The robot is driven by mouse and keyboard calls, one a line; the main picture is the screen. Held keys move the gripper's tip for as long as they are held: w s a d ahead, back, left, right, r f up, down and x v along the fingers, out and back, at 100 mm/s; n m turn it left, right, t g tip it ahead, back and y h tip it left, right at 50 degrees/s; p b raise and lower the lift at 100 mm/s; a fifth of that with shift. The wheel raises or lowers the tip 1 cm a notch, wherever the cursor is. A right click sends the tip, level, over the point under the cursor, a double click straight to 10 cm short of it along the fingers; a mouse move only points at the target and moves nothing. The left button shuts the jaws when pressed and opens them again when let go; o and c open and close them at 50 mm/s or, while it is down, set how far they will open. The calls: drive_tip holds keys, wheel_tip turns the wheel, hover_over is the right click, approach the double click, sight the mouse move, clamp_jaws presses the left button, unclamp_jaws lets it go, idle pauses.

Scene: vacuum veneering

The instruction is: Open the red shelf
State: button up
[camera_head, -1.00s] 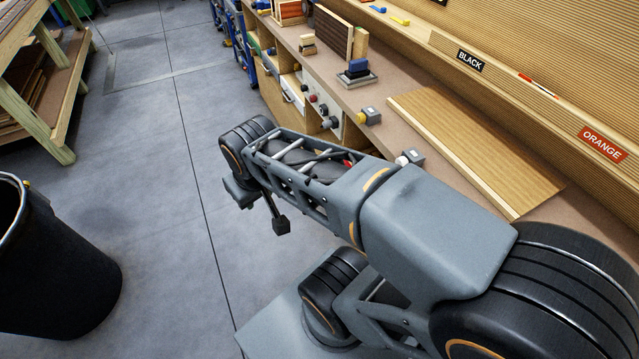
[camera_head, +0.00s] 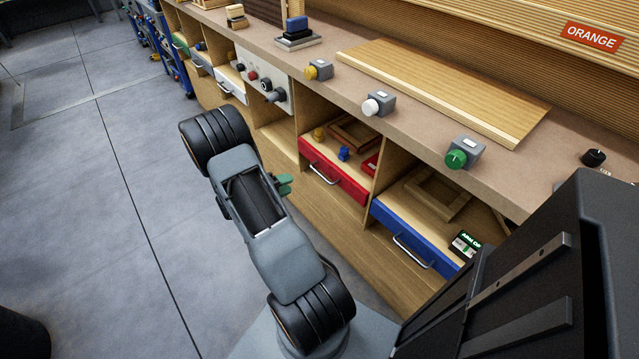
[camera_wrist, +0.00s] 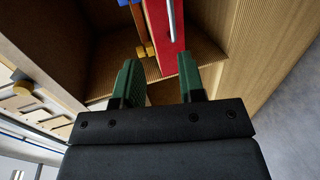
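The red shelf (camera_head: 335,170) is a drawer with a red front and a silver bar handle (camera_head: 323,177), in a compartment under the workbench. How far it is pulled out is hard to tell. In the wrist view its red front (camera_wrist: 160,32) and handle (camera_wrist: 171,22) show at the top, beyond my fingertips. My gripper (camera_head: 285,185) has green fingers and is just left of the red front in the head view, mostly hidden by my arm. In the wrist view my gripper (camera_wrist: 160,72) is open and empty, its fingers apart from the handle.
A blue drawer (camera_head: 415,236) with a handle is right of the red one. Yellow and blue pieces and a wooden frame lie behind the red front. Yellow, white and green (camera_head: 462,153) knob boxes line the benchtop edge. Open floor (camera_head: 75,190) lies left.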

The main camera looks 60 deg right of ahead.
sight(319, 173)
drive_tip(key=shift+h, duration=0.3)
drive_tip(key=shift+w+f+b+x, duration=0.1)
drive_tip(key=shift+f+b+x, duration=0.25)
drive_tip(key=shift+x, duration=2.15)
drive_tip(key=shift+w+f+b+x, duration=0.2)
drive_tip(key=shift+f+x, duration=0.2)
drive_tip(key=shift+x, duration=2.15)
drive_tip(key=shift+w+f+b+x, duration=0.1)
drive_tip(key=shift+f+b+x, duration=0.25)
drive_tip(key=shift+x, duration=2.15)
drive_tip(key=shift+a, duration=0.15)
clamp_jaws()
